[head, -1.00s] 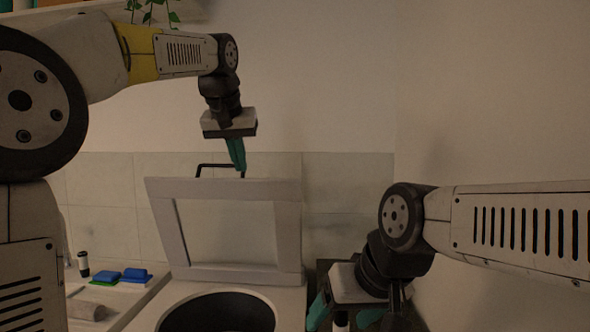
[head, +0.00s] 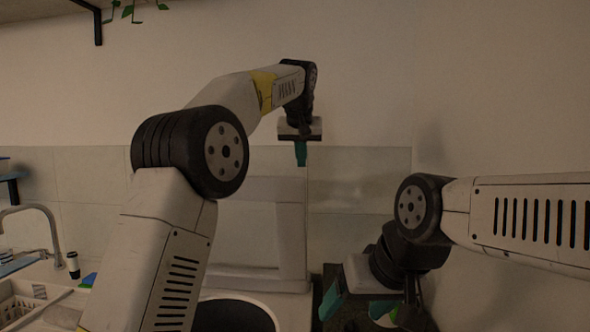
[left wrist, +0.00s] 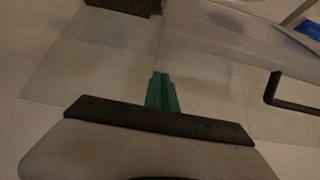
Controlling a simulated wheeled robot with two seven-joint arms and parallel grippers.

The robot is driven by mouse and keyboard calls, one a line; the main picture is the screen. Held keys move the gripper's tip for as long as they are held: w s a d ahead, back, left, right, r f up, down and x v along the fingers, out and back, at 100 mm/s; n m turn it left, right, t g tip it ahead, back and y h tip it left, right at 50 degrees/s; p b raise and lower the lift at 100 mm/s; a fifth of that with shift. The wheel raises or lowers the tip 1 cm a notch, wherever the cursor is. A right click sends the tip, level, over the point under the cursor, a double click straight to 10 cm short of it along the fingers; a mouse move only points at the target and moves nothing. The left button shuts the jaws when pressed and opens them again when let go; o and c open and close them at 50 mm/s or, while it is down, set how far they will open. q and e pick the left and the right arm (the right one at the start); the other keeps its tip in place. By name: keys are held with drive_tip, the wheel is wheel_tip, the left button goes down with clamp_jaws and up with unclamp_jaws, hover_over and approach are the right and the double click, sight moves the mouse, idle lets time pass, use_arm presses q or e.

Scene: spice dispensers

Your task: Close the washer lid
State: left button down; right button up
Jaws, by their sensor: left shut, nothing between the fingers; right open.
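The washer lid (head: 292,235) stands raised and upright behind the round dark washer opening (head: 235,316) in the head view. My left arm hides much of the lid's left side. My left gripper (head: 301,154) is shut and empty, pointing down near the lid's upper right corner. In the left wrist view its teal fingers (left wrist: 162,92) are together, with the pale lid edge and a black handle (left wrist: 285,97) off to the right, apart from the fingers. Whether the gripper touches the lid cannot be told. My right gripper (head: 352,306) is open, low at the right of the washer.
A sink with a faucet (head: 45,228), a small dark-and-white bottle (head: 73,264) and a blue sponge (head: 88,280) are at the left. A tiled wall (head: 360,190) stands close behind the lid. A dark stand lies below my right gripper.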

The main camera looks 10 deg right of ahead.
sight(300, 177)
use_arm(q)
drive_tip(key=shift+s+a+f, duration=0.15)
drive_tip(key=shift+s+f, duration=0.5)
drive_tip(key=shift+f, duration=0.2)
drive_tip(key=shift+s+a+f, duration=0.15)
drive_tip(key=shift+s+f, duration=0.25)
drive_tip(key=shift+s, duration=0.35)
drive_tip(key=shift+s, duration=0.1)
